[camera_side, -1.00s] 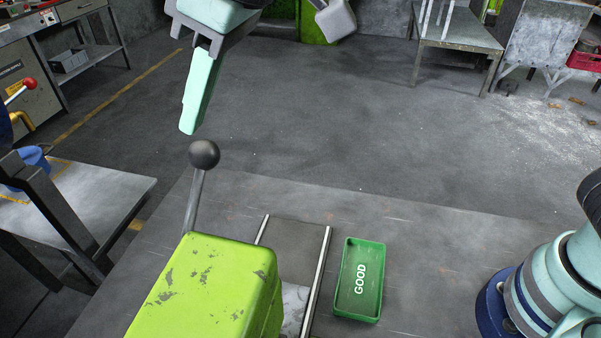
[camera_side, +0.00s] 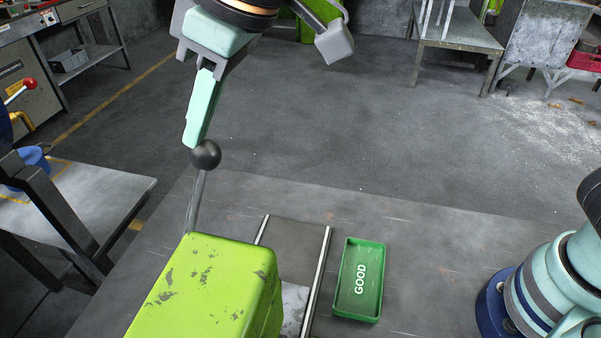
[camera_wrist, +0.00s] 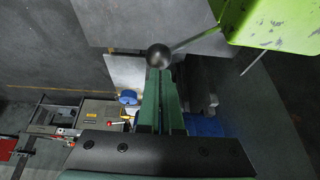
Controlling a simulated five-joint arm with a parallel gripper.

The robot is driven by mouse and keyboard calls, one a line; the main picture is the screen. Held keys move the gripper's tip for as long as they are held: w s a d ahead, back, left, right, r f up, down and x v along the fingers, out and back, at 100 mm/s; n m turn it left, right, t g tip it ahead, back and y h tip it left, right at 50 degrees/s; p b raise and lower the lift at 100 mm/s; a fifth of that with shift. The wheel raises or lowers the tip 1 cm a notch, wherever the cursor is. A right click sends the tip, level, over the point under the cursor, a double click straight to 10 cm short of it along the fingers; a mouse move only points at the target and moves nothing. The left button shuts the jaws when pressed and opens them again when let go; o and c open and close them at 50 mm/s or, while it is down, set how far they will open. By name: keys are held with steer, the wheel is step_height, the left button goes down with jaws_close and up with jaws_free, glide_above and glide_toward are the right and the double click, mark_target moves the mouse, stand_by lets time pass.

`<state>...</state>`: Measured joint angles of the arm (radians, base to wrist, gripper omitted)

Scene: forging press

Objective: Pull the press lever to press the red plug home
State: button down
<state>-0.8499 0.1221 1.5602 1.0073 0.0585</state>
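The press lever has a dark ball knob (camera_side: 205,155) on a grey rod (camera_side: 196,203), which rises from the green press (camera_side: 205,290) and leans slightly right. My gripper (camera_side: 192,146) reaches down from above, its fingertips at the knob's upper left. They look touching or nearly so. In the wrist view the knob (camera_wrist: 158,56) sits just beyond the tips of my two green fingers (camera_wrist: 160,80), which lie side by side with only a thin gap and nothing between them. The red plug is not visible; the press body may hide it.
A green tray marked GOOD (camera_side: 361,307) lies right of the press rails (camera_side: 317,280) on the grey table (camera_side: 430,240). A metal side table (camera_side: 110,190) stands at the left. The space behind the lever is clear floor.

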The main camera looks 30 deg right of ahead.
steer(key=shift+w+d+f, duration=0.3)
steer(key=shift+d+f, duration=0.1)
steer(key=shift+f, duration=0.45)
